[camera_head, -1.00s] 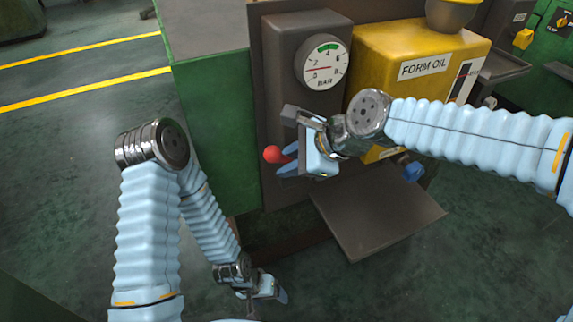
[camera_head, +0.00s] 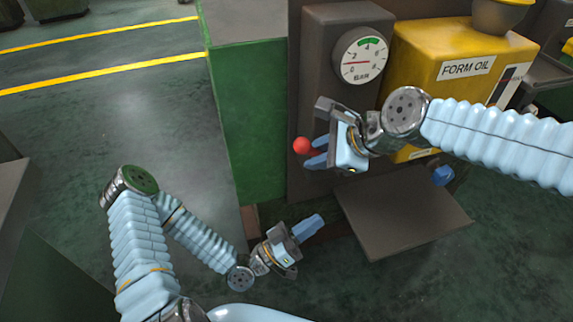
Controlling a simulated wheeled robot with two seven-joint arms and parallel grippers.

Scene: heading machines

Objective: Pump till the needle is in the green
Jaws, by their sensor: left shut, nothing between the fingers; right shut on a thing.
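The white round gauge (camera_head: 360,56), marked BAR, is on the dark panel (camera_head: 308,80). Its red needle (camera_head: 356,63) points left, near the low numbers, well away from the green band (camera_head: 370,42) at the top. A red ball knob (camera_head: 302,146) sticks out in front of the panel below the gauge. My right gripper (camera_head: 318,152) is shut on the pump handle at this knob; its fingers hide most of the handle. My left gripper (camera_head: 316,222) is shut and empty, low and apart from the panel.
A yellow FORM OIL tank (camera_head: 425,45) stands right of the gauge. A dark flat plate (camera_head: 400,215) juts out below it, with a blue knob (camera_head: 443,176) nearby. A green cabinet (camera_head: 250,120) is left of the panel. Open floor (camera_head: 120,120) lies further left.

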